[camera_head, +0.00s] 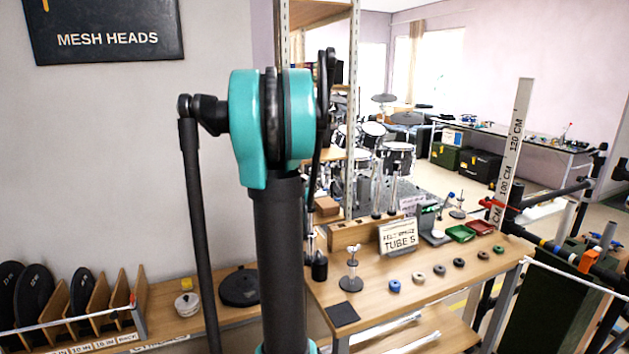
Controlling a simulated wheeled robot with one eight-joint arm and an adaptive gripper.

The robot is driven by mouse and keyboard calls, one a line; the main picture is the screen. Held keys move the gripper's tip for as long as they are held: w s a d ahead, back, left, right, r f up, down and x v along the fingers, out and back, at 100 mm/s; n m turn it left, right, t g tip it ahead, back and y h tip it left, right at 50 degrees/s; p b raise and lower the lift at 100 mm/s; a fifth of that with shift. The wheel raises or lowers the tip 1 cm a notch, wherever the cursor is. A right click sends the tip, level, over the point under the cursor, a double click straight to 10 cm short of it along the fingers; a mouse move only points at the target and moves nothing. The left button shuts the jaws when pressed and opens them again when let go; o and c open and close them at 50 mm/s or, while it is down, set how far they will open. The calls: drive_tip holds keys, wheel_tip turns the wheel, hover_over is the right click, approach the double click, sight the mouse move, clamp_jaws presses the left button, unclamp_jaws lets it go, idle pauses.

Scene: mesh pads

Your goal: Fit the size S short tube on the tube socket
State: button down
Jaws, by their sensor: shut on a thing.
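My teal and black arm (272,130) stands in the left middle of the view and covers part of the bench behind it. I cannot make out my gripper or anything held in it. A small metal stand (352,270) with a wing-shaped top and dark round base stands upright on the wooden bench (436,297); I cannot tell whether it is the tube socket. I cannot tell which is the size S short tube.
A dark square pad (342,314) lies at the bench's front left. A "TUBE S" sign (398,238), green tray (460,233) and red tray (481,227) stand at the back. A ruler post (515,150) rises at right. The front middle of the bench is clear.

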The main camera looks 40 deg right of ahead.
drive_tip(key=shift+f, duration=3)
drive_tip(key=c, duration=1.5)
unclamp_jaws()
drive_tip(key=shift+o, duration=0.2)
drive_tip(key=v, duration=1.2)
drive_tip(key=shift+f, duration=0.15)
